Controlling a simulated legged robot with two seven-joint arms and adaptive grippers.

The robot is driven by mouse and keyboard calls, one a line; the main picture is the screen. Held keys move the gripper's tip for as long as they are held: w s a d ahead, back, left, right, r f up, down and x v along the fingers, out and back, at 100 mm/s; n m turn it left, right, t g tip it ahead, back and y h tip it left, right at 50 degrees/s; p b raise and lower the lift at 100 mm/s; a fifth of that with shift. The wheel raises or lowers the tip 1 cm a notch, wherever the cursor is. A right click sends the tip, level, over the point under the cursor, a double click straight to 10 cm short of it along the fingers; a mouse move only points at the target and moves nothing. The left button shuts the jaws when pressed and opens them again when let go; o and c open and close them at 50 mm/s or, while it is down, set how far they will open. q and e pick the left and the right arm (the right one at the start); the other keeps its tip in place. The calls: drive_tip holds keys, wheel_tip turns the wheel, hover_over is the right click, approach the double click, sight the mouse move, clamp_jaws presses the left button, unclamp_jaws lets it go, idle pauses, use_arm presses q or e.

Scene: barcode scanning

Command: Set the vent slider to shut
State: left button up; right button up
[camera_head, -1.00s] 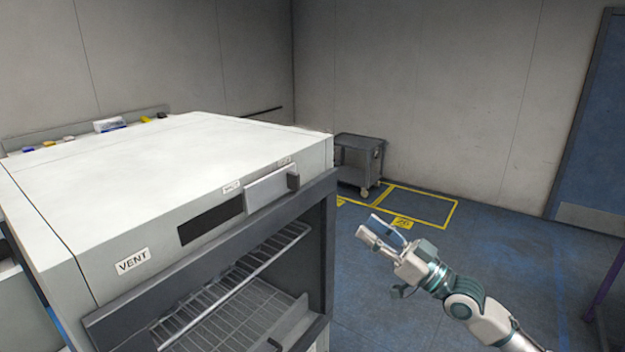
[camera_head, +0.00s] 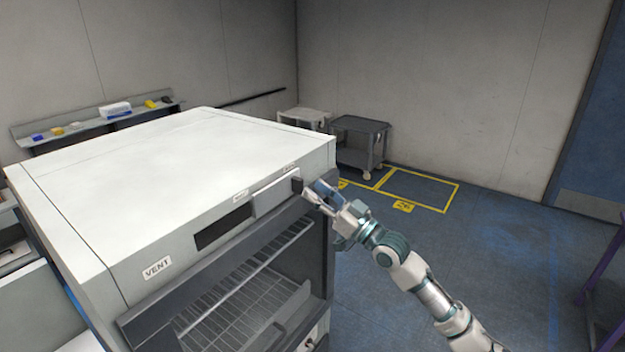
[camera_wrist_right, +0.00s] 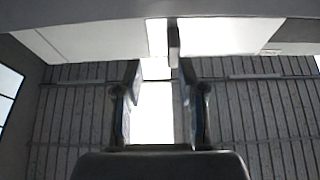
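The vent slider (camera_head: 276,195) is a light plate on the upper front of the white cabinet (camera_head: 165,180), with a dark upright knob (camera_head: 297,184) at its right end. The plate sits at the right of its slot, and a dark opening (camera_head: 223,227) shows to its left. My right gripper (camera_head: 316,192) is just right of the knob. In the right wrist view the knob (camera_wrist_right: 173,43) stands ahead of the open fingers (camera_wrist_right: 158,85), nearer the right finger's line; nothing is between the fingers. Contact with the knob cannot be told. My left gripper is not in view.
A VENT label (camera_head: 157,268) is on the cabinet front. Below the slider is a dark-framed compartment with a wire rack (camera_head: 235,305). A grey cart (camera_head: 360,142) stands behind. A wall shelf (camera_head: 90,124) holds small items. The blue floor (camera_head: 500,260) at right is clear.

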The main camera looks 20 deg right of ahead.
sight(303, 186)
drive_tip(key=a, duration=0.1)
drive_tip(key=w+a+r, duration=0.1)
drive_tip(key=a, duration=0.1)
drive_tip(key=shift+r, duration=0.1)
drive_tip(key=shift+w+a, duration=0.2)
drive_tip(key=shift+a, duration=0.3)
drive_tip(key=shift+d, duration=0.45)
clamp_jaws()
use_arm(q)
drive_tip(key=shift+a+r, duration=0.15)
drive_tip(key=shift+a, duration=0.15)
use_arm(e)
drive_tip(key=shift+d, duration=0.15)
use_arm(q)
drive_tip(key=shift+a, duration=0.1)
